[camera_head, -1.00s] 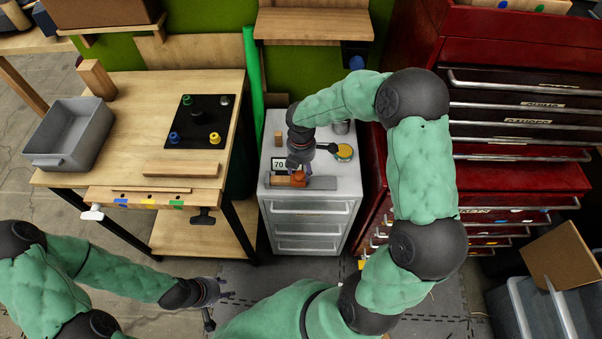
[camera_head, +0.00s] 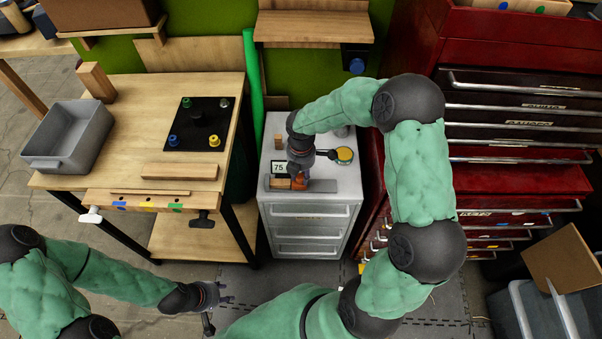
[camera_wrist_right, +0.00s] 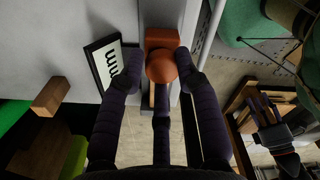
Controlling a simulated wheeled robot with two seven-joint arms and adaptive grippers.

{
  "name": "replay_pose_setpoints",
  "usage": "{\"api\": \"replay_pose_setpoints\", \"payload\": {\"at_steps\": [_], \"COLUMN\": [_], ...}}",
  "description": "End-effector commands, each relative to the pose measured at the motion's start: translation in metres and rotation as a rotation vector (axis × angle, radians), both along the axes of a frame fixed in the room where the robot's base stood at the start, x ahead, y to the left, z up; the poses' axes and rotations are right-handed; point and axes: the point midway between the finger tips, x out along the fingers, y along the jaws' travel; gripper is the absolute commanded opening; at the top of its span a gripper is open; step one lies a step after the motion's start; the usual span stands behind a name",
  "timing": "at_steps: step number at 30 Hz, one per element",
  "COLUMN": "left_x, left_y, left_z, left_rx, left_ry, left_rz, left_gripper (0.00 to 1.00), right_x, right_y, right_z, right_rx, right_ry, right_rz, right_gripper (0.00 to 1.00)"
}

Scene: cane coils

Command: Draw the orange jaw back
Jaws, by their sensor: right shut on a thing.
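The orange jaw (camera_head: 301,184) sits on a grey rail (camera_head: 325,186) on top of the grey drawer cabinet. In the right wrist view its orange block (camera_wrist_right: 162,38) and round knob (camera_wrist_right: 161,66) show between my fingers. My right gripper (camera_head: 299,176) is shut on the orange jaw from above. A small wooden piece (camera_head: 280,184) lies on the rail left of the jaw. A display (camera_head: 279,168) behind the rail reads about 75; its "mm" face (camera_wrist_right: 105,62) shows in the wrist view. My left gripper (camera_head: 228,294) hangs empty over the floor, its fingers apart.
An upright wooden block (camera_head: 278,142) and a yellow round dial (camera_head: 344,154) stand on the cabinet (camera_head: 345,197). The wooden workbench (camera_head: 135,125) is to the left, the red tool chest (camera_head: 520,180) to the right. The rail's right part is clear.

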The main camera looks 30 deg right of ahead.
Motion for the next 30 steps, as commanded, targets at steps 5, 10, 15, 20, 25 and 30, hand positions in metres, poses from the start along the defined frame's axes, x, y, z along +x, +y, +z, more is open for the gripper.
{"api": "replay_pose_setpoints", "payload": {"at_steps": [5,10,15,20,25,30], "left_x": [0.0,0.0,0.0,0.0,0.0,0.0], "left_y": [0.0,0.0,0.0,0.0,0.0,0.0], "left_z": [0.01,0.015,0.013,0.013,0.013,0.013], "left_rx": [0.0,0.0,0.0,0.0,0.0,0.0], "left_ry": [0.0,0.0,0.0,0.0,0.0,0.0], "left_rz": [0.0,0.0,0.0,0.0,0.0,0.0], "left_gripper": [0.4,0.4,0.4,0.4,0.4,0.4], "right_x": [-0.005,-0.008,-0.008,-0.008,-0.008,-0.008], "right_y": [-0.008,-0.014,-0.015,-0.015,-0.013,-0.013], "right_z": [0.002,0.001,0.0,0.0,0.0,0.0], "right_rx": [-0.001,-0.003,-0.005,-0.004,-0.003,-0.002], "right_ry": [0.001,0.001,0.003,0.004,0.002,0.001], "right_rz": [-0.001,0.001,0.002,0.0,0.0,0.0], "right_gripper": [0.0,0.0,0.0,0.55,0.55,0.55]}}
